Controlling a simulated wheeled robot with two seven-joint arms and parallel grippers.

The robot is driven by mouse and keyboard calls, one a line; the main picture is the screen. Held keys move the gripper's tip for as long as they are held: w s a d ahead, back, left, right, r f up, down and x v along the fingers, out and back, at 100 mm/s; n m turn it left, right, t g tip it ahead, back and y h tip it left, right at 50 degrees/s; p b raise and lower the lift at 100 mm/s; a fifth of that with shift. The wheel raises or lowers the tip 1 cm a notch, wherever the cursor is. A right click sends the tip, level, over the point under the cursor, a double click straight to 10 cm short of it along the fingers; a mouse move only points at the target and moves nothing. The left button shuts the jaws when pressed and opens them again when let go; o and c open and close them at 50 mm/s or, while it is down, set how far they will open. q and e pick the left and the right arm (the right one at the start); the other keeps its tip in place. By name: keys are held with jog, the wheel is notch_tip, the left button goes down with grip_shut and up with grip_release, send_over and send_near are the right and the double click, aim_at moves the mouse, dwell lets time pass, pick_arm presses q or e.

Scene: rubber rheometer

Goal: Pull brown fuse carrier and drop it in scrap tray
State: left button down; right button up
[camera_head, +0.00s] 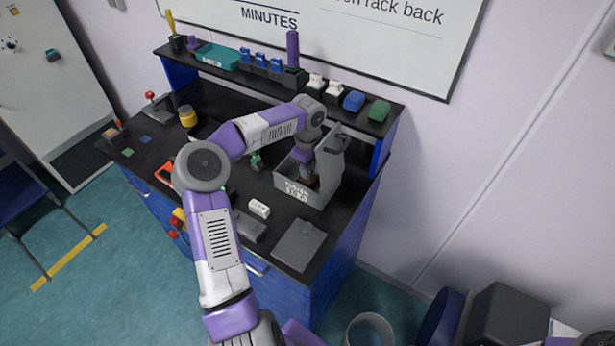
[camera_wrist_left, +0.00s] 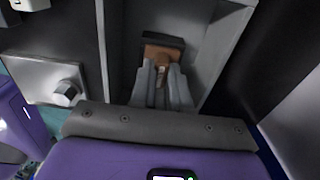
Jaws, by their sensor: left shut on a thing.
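The brown fuse carrier (camera_wrist_left: 162,53) is between my left gripper's fingers in the left wrist view, inside a grey open-topped box (camera_wrist_left: 222,50) and beside a dark block. My left gripper is shut on the carrier (camera_head: 311,183), whose brown edge just shows there. I cannot tell whether the carrier is still seated. My right gripper is out of view.
A flat grey plate (camera_head: 299,246) lies in front of the box on the black bench. A small white block (camera_head: 259,208) and a grey block (camera_head: 250,228) are left of it. A shelf with blue, white and green items (camera_head: 379,111) runs along the back.

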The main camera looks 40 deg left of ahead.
pick_arm(q)
jog(key=shift+r, duration=0.15)
jog(key=shift+r+p, duration=2.2)
jog(key=shift+r, duration=0.15)
